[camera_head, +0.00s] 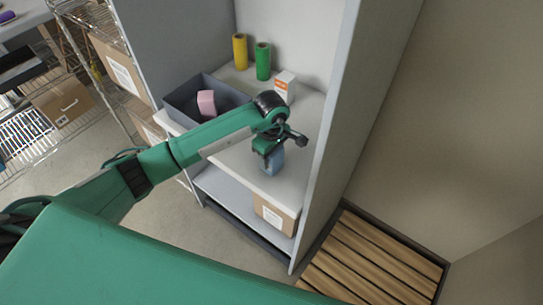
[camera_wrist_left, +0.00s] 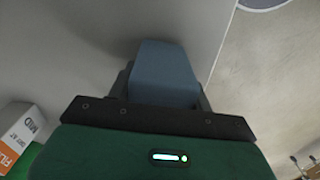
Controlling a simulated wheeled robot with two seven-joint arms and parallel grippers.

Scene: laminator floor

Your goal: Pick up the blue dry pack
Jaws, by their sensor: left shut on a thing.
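The blue dry pack (camera_head: 273,163) is at the front part of the grey shelf, on the right side, under my left gripper (camera_head: 270,150). In the left wrist view the blue dry pack (camera_wrist_left: 160,72) sits between the dark fingers of the left gripper (camera_wrist_left: 160,95). The left gripper is shut on it. The pack looks upright, and I cannot tell whether it touches the shelf. My right gripper is in neither view.
On the same shelf are a dark grey bin (camera_head: 180,98) with a pink block (camera_head: 206,103), a white and orange box (camera_head: 285,86), and yellow (camera_head: 240,51) and green (camera_head: 263,61) rolls. The cabinet's side panel (camera_head: 329,130) stands close right. A wooden pallet (camera_head: 370,262) lies beyond.

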